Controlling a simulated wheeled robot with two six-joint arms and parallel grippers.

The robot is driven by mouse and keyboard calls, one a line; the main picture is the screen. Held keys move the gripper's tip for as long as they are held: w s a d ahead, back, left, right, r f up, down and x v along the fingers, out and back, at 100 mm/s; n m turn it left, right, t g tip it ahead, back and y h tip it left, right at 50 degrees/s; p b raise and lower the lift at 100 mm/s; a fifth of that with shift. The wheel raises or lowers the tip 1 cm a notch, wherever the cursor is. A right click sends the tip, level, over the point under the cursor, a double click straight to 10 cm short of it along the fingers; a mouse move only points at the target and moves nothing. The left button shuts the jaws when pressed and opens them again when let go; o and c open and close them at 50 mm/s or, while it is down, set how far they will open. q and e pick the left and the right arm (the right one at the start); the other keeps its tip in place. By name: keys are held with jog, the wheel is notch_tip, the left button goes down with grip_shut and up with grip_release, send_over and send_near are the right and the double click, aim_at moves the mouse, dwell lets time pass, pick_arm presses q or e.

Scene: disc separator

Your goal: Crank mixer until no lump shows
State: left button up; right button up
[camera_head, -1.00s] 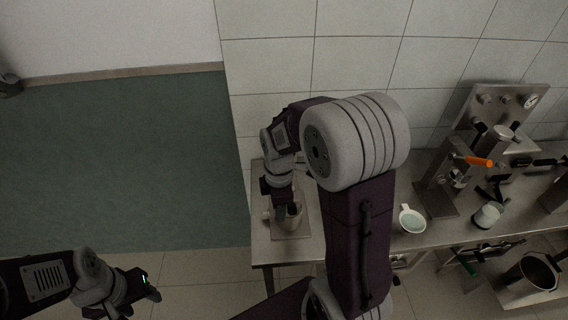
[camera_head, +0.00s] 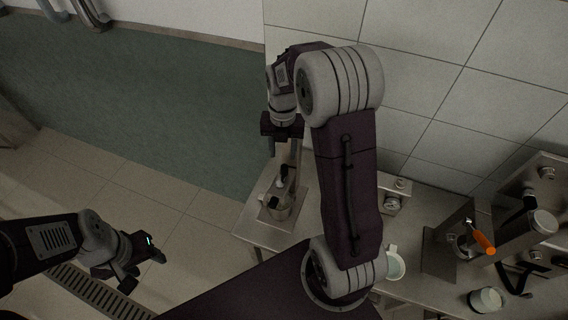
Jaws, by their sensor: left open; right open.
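The mixer (camera_head: 279,208) is a small grey metal device with a round bowl on a flat plate, near the left end of the steel table. A dark knob or handle (camera_head: 284,172) shows above the bowl, and an upright grey post stands behind it. My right gripper (camera_head: 284,145) is open, above and behind the bowl, close to the top of the post; I cannot tell whether it touches anything. The inside of the bowl is too small and dark to show lumps. My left gripper (camera_head: 142,268) is open and empty, low at the left, away from the table.
The steel table (camera_head: 256,236) runs along the tiled wall. My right arm hides the table's middle. Open floor lies left.

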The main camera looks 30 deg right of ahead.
aim_at(285, 165)
jog(key=f, duration=0.1)
jog(key=a+f+p, duration=0.1)
jog(key=f, duration=0.1)
jog(key=shift+f, duration=0.2)
jog(key=f, duration=0.1)
jog(key=d+f, duration=0.1)
jog(key=s+d+f+p, duration=0.1)
jog(key=f, duration=0.1)
jog(key=shift+f, duration=0.2)
jog(key=shift+w+a+f, duration=0.1)
jog(key=shift+w+a, duration=0.25)
jog(key=shift+a, duration=0.25)
jog(key=shift+c, duration=0.9)
jog(key=c, duration=0.5)
jog(key=shift+s+d, duration=0.15)
jog(key=shift+d, duration=0.1)
grip_shut()
pick_arm(q)
jog(key=shift+s+d+r, duration=0.1)
jog(key=shift+r, duration=0.5)
jog(key=shift+s+d+r, duration=0.1)
jog(key=shift+r, duration=0.45)
